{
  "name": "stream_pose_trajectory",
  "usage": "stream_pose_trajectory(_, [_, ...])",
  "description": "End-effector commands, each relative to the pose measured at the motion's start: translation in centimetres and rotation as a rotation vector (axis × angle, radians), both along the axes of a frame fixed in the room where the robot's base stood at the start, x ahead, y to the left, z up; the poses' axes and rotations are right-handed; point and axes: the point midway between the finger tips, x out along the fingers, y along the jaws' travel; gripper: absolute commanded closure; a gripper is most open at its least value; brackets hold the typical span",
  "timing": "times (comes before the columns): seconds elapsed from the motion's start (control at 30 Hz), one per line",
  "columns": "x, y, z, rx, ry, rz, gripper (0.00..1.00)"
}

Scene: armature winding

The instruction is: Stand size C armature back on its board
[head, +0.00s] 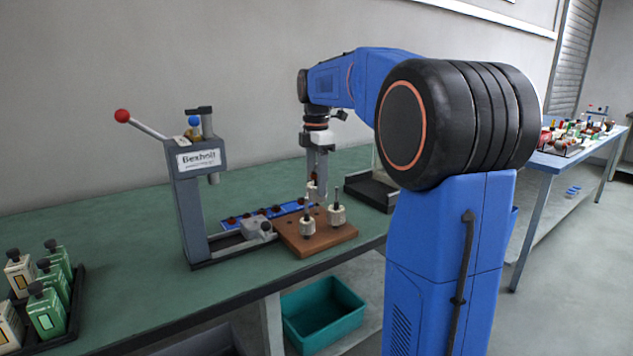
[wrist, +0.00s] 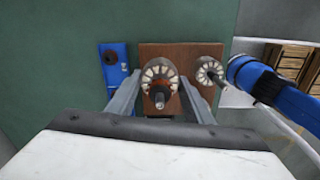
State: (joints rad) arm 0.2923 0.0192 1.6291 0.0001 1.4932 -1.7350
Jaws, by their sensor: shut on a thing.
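My gripper (head: 316,188) points down over the back part of the brown wooden board (head: 326,237). It is shut on an armature (head: 311,190), which the fingers partly hide in the head view. In the wrist view the held armature (wrist: 160,74) shows its slotted face and dark shaft end between the fingers, over the board (wrist: 182,52). I cannot tell whether it touches the board. Two other armatures stand upright on the board, one at the front (head: 307,228) and one at the right (head: 337,215). The wrist view shows one of these at the right (wrist: 208,72).
A grey press (head: 187,205) with a red-knobbed lever stands left of the board. A blue strip (head: 285,211) with dark round parts lies behind the board. A black tray (head: 370,192) sits to the right. Green bottles (head: 47,312) stand at the left. The table is clear between bottles and press.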

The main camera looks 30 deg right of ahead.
Motion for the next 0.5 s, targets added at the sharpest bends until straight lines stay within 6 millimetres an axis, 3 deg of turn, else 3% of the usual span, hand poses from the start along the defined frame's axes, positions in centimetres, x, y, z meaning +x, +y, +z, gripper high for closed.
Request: stream_pose_trajectory(0.5, [0.02, -0.02, -0.74, 0.000, -0.001, 0.000, 0.90])
